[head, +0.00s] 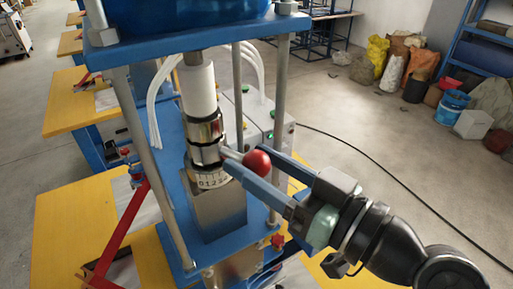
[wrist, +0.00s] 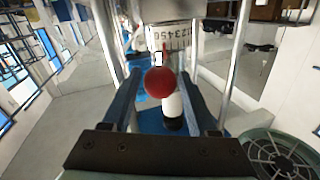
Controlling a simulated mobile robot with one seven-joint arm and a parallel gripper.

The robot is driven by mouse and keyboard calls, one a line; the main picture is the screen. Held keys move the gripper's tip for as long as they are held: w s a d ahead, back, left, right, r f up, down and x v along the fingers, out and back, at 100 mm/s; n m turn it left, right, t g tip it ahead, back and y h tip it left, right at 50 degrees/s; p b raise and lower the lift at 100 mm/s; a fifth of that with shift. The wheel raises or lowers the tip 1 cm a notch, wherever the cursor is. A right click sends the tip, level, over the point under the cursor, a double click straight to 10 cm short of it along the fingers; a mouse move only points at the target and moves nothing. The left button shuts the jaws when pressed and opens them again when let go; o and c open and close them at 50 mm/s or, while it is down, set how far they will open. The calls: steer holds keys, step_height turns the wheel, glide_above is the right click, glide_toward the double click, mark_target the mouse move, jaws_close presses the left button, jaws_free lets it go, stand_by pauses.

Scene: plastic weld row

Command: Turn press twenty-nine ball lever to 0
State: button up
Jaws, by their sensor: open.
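The press (head: 205,140) has a white cylinder above metal collars and a numbered dial ring (head: 212,180). The dial also shows in the wrist view (wrist: 172,33), with digits around 1 to 6 readable. The ball lever is a pale rod ending in a red ball (head: 257,162); the ball is centred in the wrist view (wrist: 160,83). My gripper (head: 241,158) is open, with one finger on each side of the lever. In the wrist view my gripper (wrist: 160,76) shows gaps between the ball and both fingers. Which digit the lever points at is unclear.
Steel posts (head: 278,110) of the press frame stand close to the gripper. A red lever arm (head: 125,220) is at the left over a yellow table (head: 60,222). Sacks and buckets (head: 455,100) stand at the back right. The floor at right is open, crossed by a black cable (head: 385,172).

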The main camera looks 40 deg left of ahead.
steer(key=shift+a, duration=0.25)
jaws_close()
stand_by(1.4)
